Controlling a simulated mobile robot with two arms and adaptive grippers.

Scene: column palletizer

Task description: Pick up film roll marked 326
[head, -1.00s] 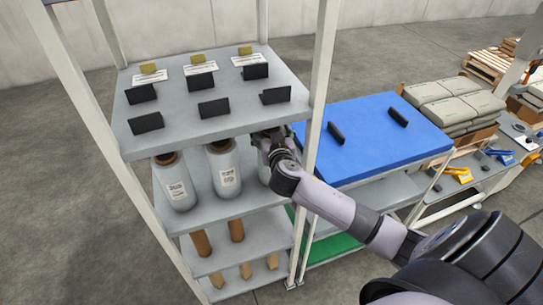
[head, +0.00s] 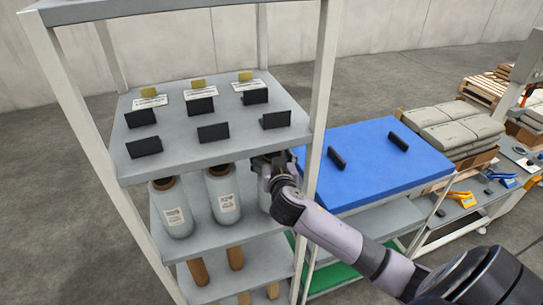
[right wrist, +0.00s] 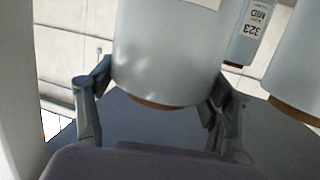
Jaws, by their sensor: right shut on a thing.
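My right gripper (head: 277,166) reaches into the rack's second shelf from the right. Its fingers (right wrist: 160,112) are shut on a pale grey film roll (right wrist: 165,60), one on each side in the right wrist view. That roll shows only partly in the head view (head: 264,196), behind the gripper and rack post. Its label is cut off at the top of the right wrist view, so I cannot read its number. Two more film rolls, left (head: 173,212) and middle (head: 223,192), stand upright beside it. A neighbouring roll's label (right wrist: 256,18) reads 323 MID, upside down. My left gripper is not in view.
The rack's front right post (head: 318,110) stands close to my right arm. The top shelf (head: 180,158), with several black holders, lies above the rolls. Brown cores (head: 198,271) stand on the shelf below. A blue-topped table (head: 370,165) adjoins the rack's right side.

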